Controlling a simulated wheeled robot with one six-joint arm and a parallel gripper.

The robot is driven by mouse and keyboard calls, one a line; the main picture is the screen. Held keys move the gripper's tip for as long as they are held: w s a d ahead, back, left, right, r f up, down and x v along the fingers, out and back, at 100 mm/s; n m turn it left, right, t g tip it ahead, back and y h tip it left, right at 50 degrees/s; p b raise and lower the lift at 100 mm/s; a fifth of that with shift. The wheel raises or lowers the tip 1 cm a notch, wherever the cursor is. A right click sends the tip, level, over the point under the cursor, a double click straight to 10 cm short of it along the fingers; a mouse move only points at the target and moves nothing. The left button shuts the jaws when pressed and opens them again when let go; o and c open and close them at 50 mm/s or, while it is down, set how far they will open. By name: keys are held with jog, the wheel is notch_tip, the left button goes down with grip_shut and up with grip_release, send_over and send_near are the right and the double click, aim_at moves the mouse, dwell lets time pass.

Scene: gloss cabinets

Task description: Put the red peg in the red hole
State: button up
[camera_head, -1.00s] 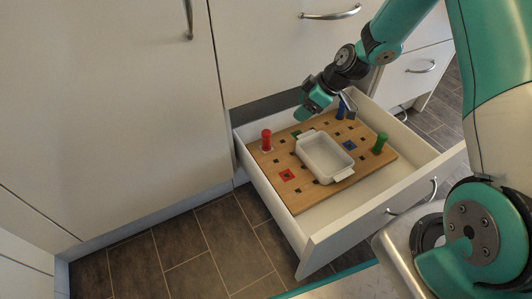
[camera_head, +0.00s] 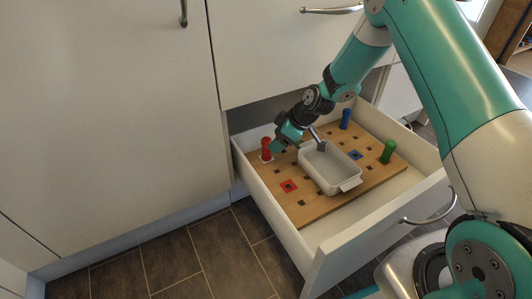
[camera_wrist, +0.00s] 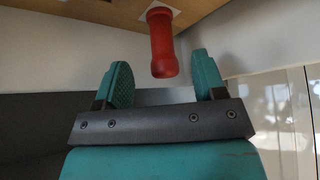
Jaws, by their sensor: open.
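The red peg (camera_head: 266,149) stands upright at the back left of the wooden pegboard (camera_head: 312,211) in the open drawer. In the wrist view the red peg (camera_wrist: 162,42) shows just beyond the open fingers, between their lines and apart from both. My gripper (camera_wrist: 160,85) is open and empty. In the head view my gripper (camera_head: 282,146) is just right of the peg; its fingertips are partly hidden by the wrist. The red hole, a dark hole in a red square (camera_head: 289,186), is at the front left of the board and looks empty.
A white dish (camera_head: 330,170) stands on the middle of the board. A blue peg (camera_head: 345,118) and a green peg (camera_head: 388,151) stand at the back and right. A blue square (camera_head: 355,155) is right of the dish. Drawer walls (camera_head: 375,222) surround the board.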

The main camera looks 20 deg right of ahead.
aim_at(266, 151)
jog(key=b+x, duration=0.3)
jog(key=x, duration=0.1)
jog(key=shift+w+a+f, duration=0.15)
jog(key=shift+a+f, duration=0.05)
jog(key=shift+a, duration=0.15)
jog(key=shift+r, duration=0.15)
jog(key=c, duration=1)
jog(key=shift+r, duration=0.1)
